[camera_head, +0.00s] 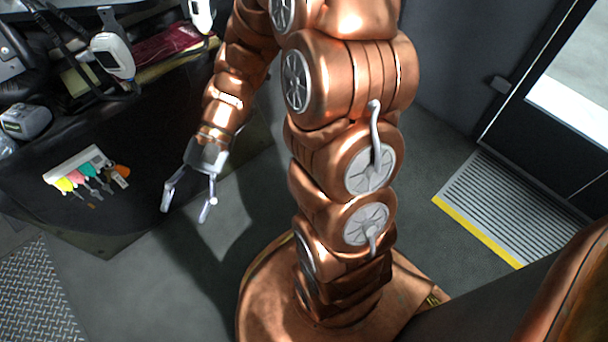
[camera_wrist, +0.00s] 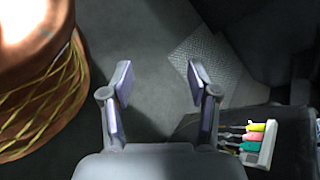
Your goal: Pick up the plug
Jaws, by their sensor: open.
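I cannot make out a plug in either view. My gripper (camera_head: 185,212) is open and empty in the head view, pointing down over the grey floor, to the right of the dark counter's front.
A white rack (camera_head: 75,163) of keys with coloured tags is on the dark counter front; the rack (camera_wrist: 267,145) also shows at lower right in the wrist view. White handheld devices (camera_head: 112,56) and a dark red item (camera_head: 166,44) are upper left. A yellow-edged step (camera_head: 515,205) is right.

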